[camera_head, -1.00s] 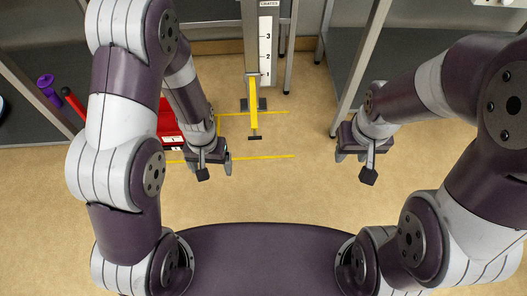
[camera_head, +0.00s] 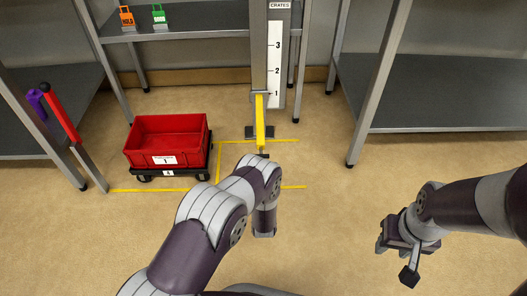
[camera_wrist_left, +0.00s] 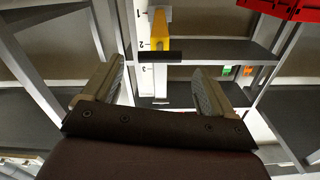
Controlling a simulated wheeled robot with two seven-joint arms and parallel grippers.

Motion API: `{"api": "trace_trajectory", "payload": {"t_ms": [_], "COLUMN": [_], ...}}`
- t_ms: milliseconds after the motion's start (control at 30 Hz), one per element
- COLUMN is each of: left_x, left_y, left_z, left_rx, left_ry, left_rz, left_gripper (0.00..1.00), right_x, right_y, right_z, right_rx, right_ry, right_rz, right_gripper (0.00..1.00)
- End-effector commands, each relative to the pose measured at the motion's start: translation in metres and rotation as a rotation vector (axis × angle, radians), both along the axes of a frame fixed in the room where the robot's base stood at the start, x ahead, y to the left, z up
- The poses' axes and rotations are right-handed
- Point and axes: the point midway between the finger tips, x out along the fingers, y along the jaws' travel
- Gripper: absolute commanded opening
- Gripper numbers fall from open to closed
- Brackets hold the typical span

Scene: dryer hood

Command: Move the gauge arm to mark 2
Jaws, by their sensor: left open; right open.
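The gauge post carries a white scale (camera_head: 276,65) with marks 3, 2 and 1 from top to bottom. The yellow gauge arm (camera_head: 260,122) sticks out toward me, its collar about level with mark 1. In the left wrist view the scale looks upside down, and the yellow arm (camera_wrist_left: 159,30) with its dark end bar (camera_wrist_left: 160,57) lies ahead between my fingers, apart from them. My left gripper (camera_wrist_left: 157,70) is open and empty; in the head view my left arm hides it below the gauge arm. My right gripper (camera_head: 406,245) is open and empty at the right, away from the gauge.
A red crate (camera_head: 168,138) sits on a dark dolly left of the post. Yellow tape (camera_head: 290,187) marks the floor. The floor at right is clear.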

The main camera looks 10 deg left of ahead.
Motion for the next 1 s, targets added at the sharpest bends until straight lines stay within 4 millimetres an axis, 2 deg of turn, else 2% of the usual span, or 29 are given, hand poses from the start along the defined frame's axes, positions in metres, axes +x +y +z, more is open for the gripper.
{"api": "trace_trajectory", "payload": {"t_ms": [33, 100, 333, 500, 733, 767, 800, 1000], "left_x": [0.013, 0.031, 0.078, 0.092, 0.093, 0.093, 0.093, 0.093], "left_y": [0.004, 0.009, 0.023, 0.026, 0.026, 0.026, 0.026, 0.026], "left_z": [-0.009, -0.010, -0.007, -0.003, -0.001, -0.001, -0.001, -0.001], "left_rx": [-0.002, -0.002, -0.002, -0.002, -0.001, -0.001, -0.001, -0.001], "left_ry": [-0.004, -0.004, -0.001, 0.002, 0.003, 0.003, 0.003, 0.003], "left_rz": [0.002, 0.002, 0.000, -0.002, -0.002, -0.002, -0.002, -0.002], "left_gripper": [0.86, 0.86, 0.86, 0.86, 0.86, 0.83, 0.70, 0.06], "right_x": [0.000, 0.000, 0.000, 0.000, 0.000, 0.000, 0.000, 0.000], "right_y": [0.000, 0.000, 0.000, 0.000, 0.000, 0.000, 0.000, 0.000], "right_z": [-0.017, -0.029, -0.057, -0.062, -0.061, -0.061, -0.061, -0.061], "right_rx": [0.000, 0.000, 0.000, 0.000, 0.000, 0.000, 0.000, 0.000], "right_ry": [0.001, 0.001, 0.001, 0.001, 0.001, 0.001, 0.001, 0.001], "right_rz": [0.000, 0.000, 0.000, 0.000, 0.000, 0.000, 0.000, 0.000], "right_gripper": [0.43, 0.43, 0.43, 0.43, 0.43, 0.43, 0.43, 0.43]}}
